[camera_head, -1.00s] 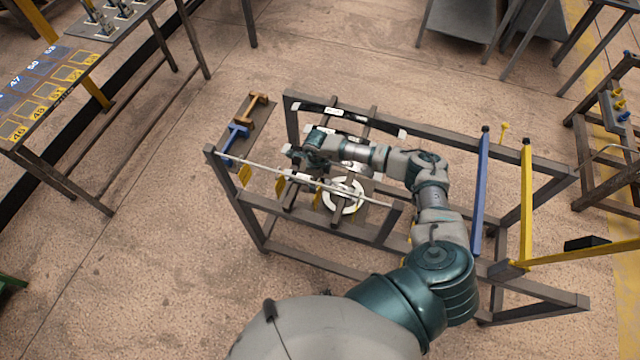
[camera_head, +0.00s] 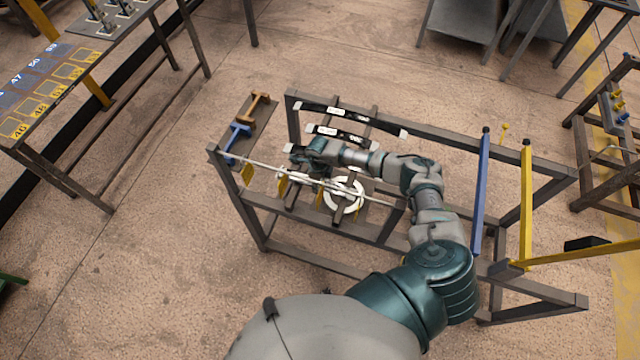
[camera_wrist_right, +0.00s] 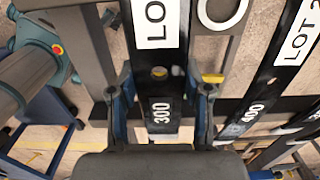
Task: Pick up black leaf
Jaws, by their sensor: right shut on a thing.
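In the right wrist view, a black leaf (camera_wrist_right: 161,112) marked 300, with a white LOT label, runs between the two fingers of my right gripper (camera_wrist_right: 163,90). The gripper is shut on this leaf. In the head view my right gripper (camera_head: 304,156) is over the left part of the rack, and the held leaf is mostly hidden there by the gripper and arm. Another black leaf (camera_wrist_right: 266,82), marked 400, lies to the right in the wrist view. In the head view, two black leaves with white labels show beyond the gripper, a farther one (camera_head: 378,122) and a nearer one (camera_head: 353,137). My left gripper is not in view.
The dark metal rack (camera_head: 300,227) surrounds the work area, with a thin pale bar (camera_head: 375,198) along its near side. A white ring (camera_head: 343,209) sits near the arm. Blue (camera_head: 481,190) and yellow (camera_head: 526,200) posts stand at right. A numbered table (camera_head: 60,85) is at left.

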